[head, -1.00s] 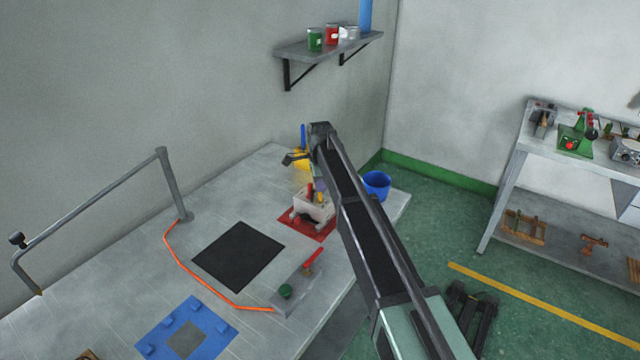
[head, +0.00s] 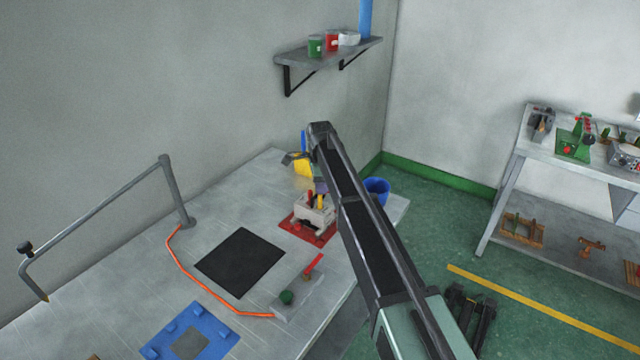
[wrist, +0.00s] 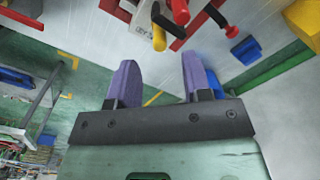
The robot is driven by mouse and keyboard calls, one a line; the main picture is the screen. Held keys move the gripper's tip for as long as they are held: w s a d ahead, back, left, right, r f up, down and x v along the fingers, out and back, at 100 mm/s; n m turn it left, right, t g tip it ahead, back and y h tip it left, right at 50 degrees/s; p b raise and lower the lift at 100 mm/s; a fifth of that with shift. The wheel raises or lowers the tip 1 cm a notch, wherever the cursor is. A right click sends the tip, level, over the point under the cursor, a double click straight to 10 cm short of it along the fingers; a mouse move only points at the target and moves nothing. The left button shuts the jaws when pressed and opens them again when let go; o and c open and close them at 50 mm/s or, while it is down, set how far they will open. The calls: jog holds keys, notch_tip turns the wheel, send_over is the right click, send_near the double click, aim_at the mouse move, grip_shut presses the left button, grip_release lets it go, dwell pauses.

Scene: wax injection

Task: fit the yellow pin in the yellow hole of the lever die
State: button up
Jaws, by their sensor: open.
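The lever die (head: 316,212) is a pale block with red parts on a red mat (head: 293,228) near the bench's far end. The yellow pin (head: 320,201) stands at its top beside a red piece (head: 310,198). In the wrist view, the yellow pin (wrist: 159,39) shows at the top against the die (wrist: 140,18), just beyond the fingertips. Its lower end and the yellow hole cannot be made out. My gripper (wrist: 160,70) has two purple fingers spread apart with nothing between them. In the head view my arm partly hides it.
A yellow container (head: 301,166) stands behind the die and a blue bucket (head: 377,189) to its right. A black pad (head: 240,262), an orange cord (head: 196,283), a small plate with a red handle (head: 313,266) and a blue frame (head: 215,325) lie nearer. A metal rail (head: 100,208) is at left.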

notch_tip(320, 180, up, 7)
jog(key=p, duration=0.5)
jog(key=shift+r, duration=0.15)
